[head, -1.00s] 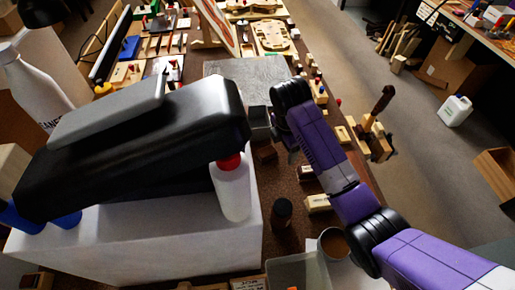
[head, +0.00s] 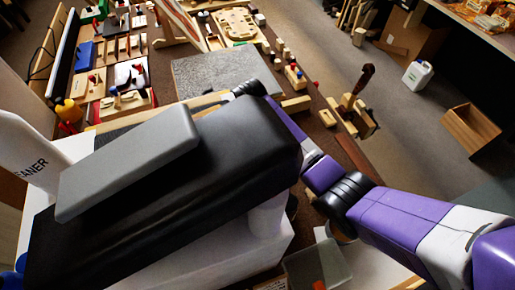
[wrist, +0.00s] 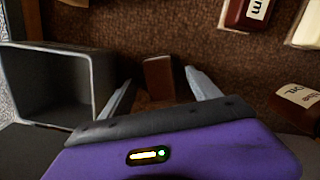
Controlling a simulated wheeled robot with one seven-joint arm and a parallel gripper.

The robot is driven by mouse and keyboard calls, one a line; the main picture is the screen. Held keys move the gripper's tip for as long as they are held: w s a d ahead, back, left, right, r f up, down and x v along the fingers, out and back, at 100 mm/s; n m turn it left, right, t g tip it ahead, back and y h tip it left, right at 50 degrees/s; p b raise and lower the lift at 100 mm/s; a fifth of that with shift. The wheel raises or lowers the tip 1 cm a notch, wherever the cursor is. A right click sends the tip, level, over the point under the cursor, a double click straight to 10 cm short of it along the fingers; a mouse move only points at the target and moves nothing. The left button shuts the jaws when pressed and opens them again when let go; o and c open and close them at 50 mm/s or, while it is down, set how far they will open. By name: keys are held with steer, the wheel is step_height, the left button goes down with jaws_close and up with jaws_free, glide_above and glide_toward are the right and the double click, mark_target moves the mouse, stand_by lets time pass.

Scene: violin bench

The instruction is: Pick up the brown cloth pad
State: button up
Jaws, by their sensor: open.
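A small brown block-like piece, which looks like the brown cloth pad (wrist: 158,76), stands on the dark brown bench top in the wrist view. My gripper (wrist: 158,84) is open, with one grey finger on each side of the pad in that view. I cannot tell how far above or short of it the fingertips are. Nothing is held. Another brown surface shows just below the pad, partly hidden by my gripper body. In the head view the pad and my fingers are hidden behind the large black padded object (head: 240,145).
A grey open box (wrist: 60,85) stands close left of my gripper. Labelled brown containers (wrist: 250,12) (wrist: 300,105) lie to the right. A grey slab (head: 215,72) lies on the bench beyond. A white bottle (head: 30,150) stands at the left.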

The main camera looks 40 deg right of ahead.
steer(key=shift+d+f, duration=0.1)
steer(key=shift+f, duration=0.6)
steer(key=c, duration=1.4)
steer(key=shift+c, duration=0.2)
steer(key=shift+r, duration=0.1)
step_height(320, 180, up, 10)
steer(key=r, duration=0.1)
step_height(320, 180, up, 7)
steer(key=p, duration=0.6)
glide_above(258, 146)
steer(key=shift+s+r+p, duration=0.1)
steer(key=shift+r+p, duration=0.5)
steer(key=shift+r, duration=0.35)
